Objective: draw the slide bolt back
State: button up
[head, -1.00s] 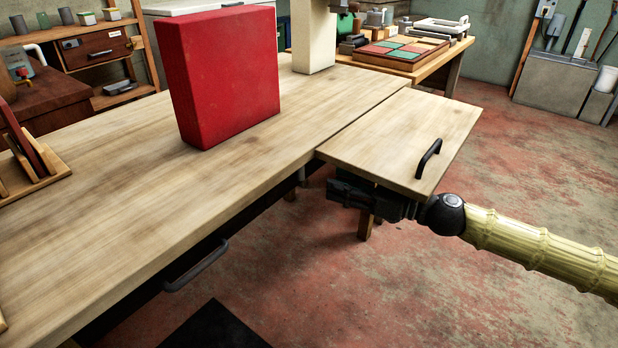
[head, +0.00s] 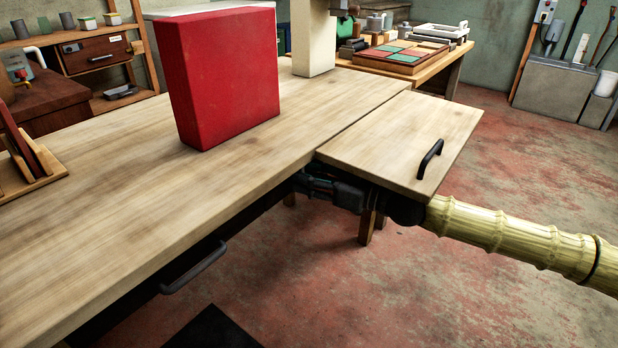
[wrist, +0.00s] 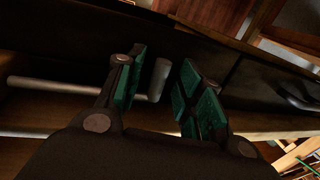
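The slide bolt shows in the wrist view as a pale grey rod (wrist: 60,88) running from the left, with a short grey upright knob (wrist: 158,80) at its right end. My gripper (wrist: 163,78), with green finger pads, is open. The knob stands between its two fingers, with dark gaps visible on both sides. In the head view my gripper (head: 320,186) is under the hinged wooden flap (head: 400,135), close to the bench edge. The bolt is hidden there by the flap.
The flap lies level with the workbench (head: 110,190) and carries a black handle (head: 430,159). A red block (head: 222,80) and a cream post (head: 313,45) stand on the bench. A drawer handle (head: 195,268) juts from its front.

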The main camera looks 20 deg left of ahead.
jog(key=shift+c, duration=0.3)
grip_shut()
jog(key=shift+s+a+b, duration=0.1)
jog(key=shift+s+a, duration=0.15)
jog(key=shift+s, duration=0.45)
jog(key=shift+s+a+b, duration=0.15)
jog(key=shift+s+a, duration=0.1)
jog(key=shift+s, duration=0.45)
jog(key=shift+s+a+b, duration=0.1)
jog(key=shift+s+a, duration=0.15)
jog(key=shift+s, duration=0.45)
jog(key=shift+o, duration=0.3)
grip_release()
jog(key=shift+d, duration=0.1)
jog(key=s+d, duration=0.1)
jog(key=d, duration=1)
jog(key=shift+s+d, duration=0.35)
jog(key=shift+s, duration=0.05)
